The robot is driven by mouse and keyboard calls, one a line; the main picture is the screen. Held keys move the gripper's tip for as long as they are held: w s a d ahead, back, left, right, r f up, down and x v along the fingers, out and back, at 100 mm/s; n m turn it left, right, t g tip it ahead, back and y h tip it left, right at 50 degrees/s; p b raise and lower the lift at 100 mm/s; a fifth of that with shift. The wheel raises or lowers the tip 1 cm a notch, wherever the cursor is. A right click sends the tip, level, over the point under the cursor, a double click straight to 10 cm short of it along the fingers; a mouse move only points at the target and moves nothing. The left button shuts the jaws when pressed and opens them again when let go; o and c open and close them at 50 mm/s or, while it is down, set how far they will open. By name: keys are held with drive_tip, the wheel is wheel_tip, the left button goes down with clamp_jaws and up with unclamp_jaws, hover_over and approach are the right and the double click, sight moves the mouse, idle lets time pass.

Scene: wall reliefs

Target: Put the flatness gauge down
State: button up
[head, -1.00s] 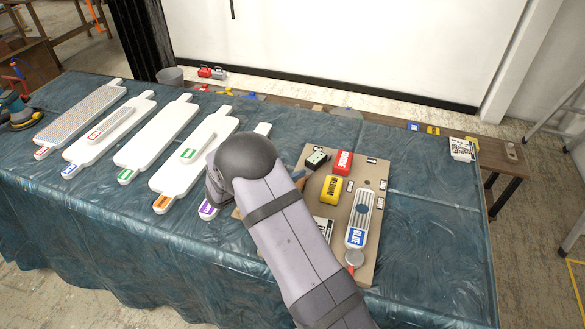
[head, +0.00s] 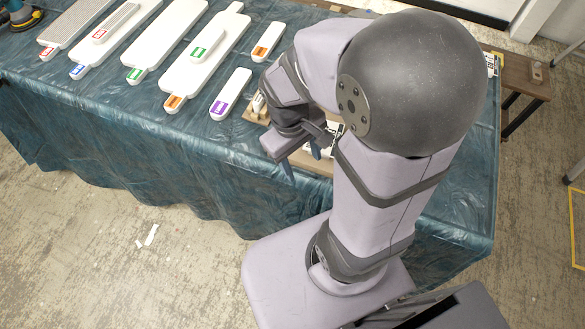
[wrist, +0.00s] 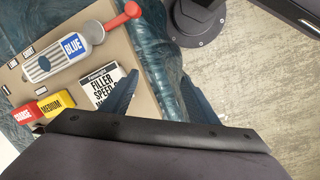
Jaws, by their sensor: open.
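My gripper (head: 303,160) is open and empty, hanging by the front edge of the board. A pale small item (head: 258,102) stands at the board's left end, beside my gripper, too small to tell. On the board lies a striped tool with a blue "BLUE" label (wrist: 73,46). A red-ended tool (wrist: 124,18) lies beside it.
The tan board (wrist: 105,62) also carries a red COARSE block (wrist: 25,114), a yellow MEDIUM block (wrist: 57,104) and a filler box (wrist: 108,88). White slabs (head: 165,40) and small bars with purple (head: 231,94) and orange (head: 267,41) labels lie left. My arm hides much of the board.

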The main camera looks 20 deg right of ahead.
drive_tip(key=shift+o, duration=0.5)
drive_tip(key=a+m, duration=0.1)
drive_tip(key=s+a+m+y, duration=0.1)
drive_tip(key=a+m, duration=0.1)
drive_tip(key=shift+s+a+r+t+y, duration=0.1)
drive_tip(key=shift+s+r+t+y, duration=0.1)
drive_tip(key=shift+s+t+y, duration=0.15)
